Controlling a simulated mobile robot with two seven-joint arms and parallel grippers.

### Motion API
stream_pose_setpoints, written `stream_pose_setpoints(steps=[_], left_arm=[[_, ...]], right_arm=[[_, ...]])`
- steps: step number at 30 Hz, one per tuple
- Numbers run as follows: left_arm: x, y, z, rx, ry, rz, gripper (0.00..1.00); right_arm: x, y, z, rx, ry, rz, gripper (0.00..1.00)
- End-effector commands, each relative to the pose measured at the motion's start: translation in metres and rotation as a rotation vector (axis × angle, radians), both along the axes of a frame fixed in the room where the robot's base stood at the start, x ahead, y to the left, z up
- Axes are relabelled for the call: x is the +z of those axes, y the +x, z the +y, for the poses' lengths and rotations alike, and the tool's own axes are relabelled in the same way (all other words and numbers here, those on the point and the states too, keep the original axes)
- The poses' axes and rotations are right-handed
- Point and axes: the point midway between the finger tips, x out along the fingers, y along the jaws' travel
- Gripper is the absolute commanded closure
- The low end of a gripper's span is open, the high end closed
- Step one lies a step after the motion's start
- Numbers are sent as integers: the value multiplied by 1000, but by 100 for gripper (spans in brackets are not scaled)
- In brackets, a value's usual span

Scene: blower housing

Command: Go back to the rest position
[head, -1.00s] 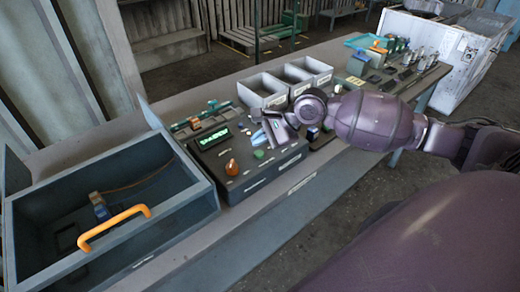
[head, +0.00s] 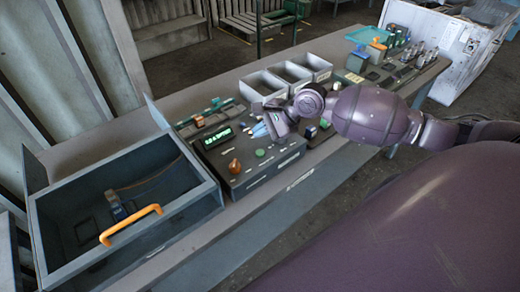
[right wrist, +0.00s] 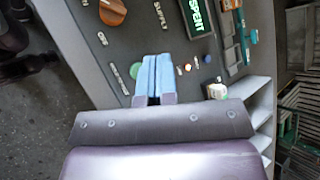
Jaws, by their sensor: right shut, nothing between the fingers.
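My right gripper (head: 266,126) is over the dark control panel (head: 236,186) in the head view. In the right wrist view its two blue fingers (right wrist: 152,78) are shut together with nothing between them. They point over the panel, beside a green button (right wrist: 136,71). Whether they touch it I cannot tell. The arm reaches in from the right. The green display (right wrist: 196,17) reads "SPENT" in the right wrist view. An orange-brown knob (head: 235,165) sits at the panel's front. My left gripper is not in view.
An open grey housing (head: 205,203) with an orange handle (head: 130,225) stands left of the panel; a small blue part (head: 118,211) is inside. Grey bins (head: 262,88) stand behind the panel. Small parts and a teal tray (head: 365,36) lie at the bench's far right end.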

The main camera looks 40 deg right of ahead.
Motion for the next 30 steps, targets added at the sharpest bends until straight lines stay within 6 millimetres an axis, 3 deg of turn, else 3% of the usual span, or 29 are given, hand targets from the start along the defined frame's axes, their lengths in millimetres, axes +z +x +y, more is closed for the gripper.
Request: stream_pose_setpoints(steps=[9,13,21,30], left_arm=[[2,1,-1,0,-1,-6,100],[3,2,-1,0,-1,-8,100],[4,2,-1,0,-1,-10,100],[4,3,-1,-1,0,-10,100]], right_arm=[[-1,-1,1,5,-3,-1,100],[-13,-14,12,73,-48,-27,100],[-59,-77,57,429,-324,-210,100],[-82,-144,80,781,-683,-379,100]])
